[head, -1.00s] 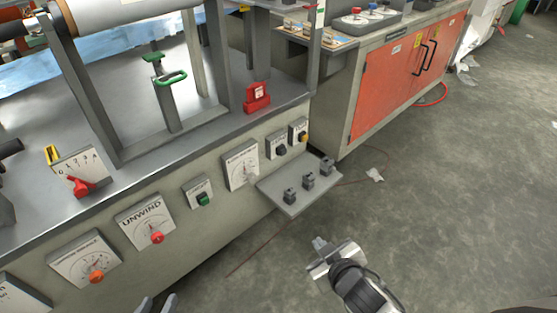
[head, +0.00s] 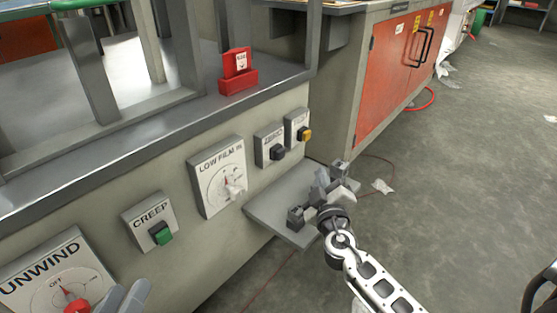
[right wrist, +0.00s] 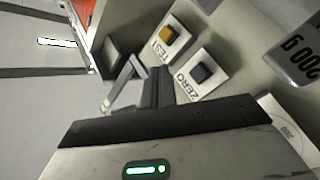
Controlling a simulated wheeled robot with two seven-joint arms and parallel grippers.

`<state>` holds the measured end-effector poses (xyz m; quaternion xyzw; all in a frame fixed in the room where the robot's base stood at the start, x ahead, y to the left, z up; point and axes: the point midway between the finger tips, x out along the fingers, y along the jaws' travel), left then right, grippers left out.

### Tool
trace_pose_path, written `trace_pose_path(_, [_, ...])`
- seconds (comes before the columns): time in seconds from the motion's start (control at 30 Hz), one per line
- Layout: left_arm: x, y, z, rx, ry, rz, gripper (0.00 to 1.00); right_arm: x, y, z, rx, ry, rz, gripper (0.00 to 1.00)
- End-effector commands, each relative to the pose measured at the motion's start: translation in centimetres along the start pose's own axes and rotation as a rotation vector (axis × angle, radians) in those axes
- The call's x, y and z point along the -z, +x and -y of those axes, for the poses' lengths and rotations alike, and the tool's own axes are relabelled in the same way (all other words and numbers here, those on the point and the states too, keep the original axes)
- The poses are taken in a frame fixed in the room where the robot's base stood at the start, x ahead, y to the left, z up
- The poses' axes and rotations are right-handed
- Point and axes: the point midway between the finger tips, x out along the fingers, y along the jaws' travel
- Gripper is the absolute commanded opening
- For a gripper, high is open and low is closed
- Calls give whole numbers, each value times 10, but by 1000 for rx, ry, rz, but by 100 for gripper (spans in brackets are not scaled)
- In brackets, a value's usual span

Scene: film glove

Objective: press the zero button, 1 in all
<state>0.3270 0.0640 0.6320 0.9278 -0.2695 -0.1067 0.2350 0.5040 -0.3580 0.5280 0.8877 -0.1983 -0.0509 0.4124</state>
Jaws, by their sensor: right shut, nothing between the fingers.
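The zero button (head: 277,152) is a dark square button on a small plate labelled ZERO, on the front panel of the grey machine. It also shows clearly in the right wrist view (right wrist: 202,73), with nothing covering it. My right gripper (head: 321,180) is shut and empty, over the small shelf, below and to the right of the button. In the right wrist view its fingers (right wrist: 156,82) are left of the ZERO plate and look apart from the button. My left gripper (head: 131,287) shows at the bottom left, its two fingers apart, near the UNWIND dial.
A yellow test button (head: 304,134) sits just right of the zero button. The shelf (head: 265,213) below holds grey weights, one (head: 295,218) beside my right gripper. A LOW FILM dial (head: 222,180) and a green CREEP button (head: 160,233) are to the left. Open floor lies right.

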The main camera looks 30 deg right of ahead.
Motion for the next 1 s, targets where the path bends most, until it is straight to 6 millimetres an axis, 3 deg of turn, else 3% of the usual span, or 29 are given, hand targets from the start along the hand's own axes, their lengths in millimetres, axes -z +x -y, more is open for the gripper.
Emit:
trace_pose_path(0.37, [1, 0, 0, 5, 8, 4, 36, 6, 6, 4, 2, 1, 0, 0])
trace_pose_path(0.83, [-7, 1, 6, 21, 29, 13, 36, 35, 49, 38, 1, 2, 0, 0])
trace_pose_path(1.0, [0, 2, 5, 6, 34, -24, 36, 42, 58, 44, 2, 2, 0, 0])
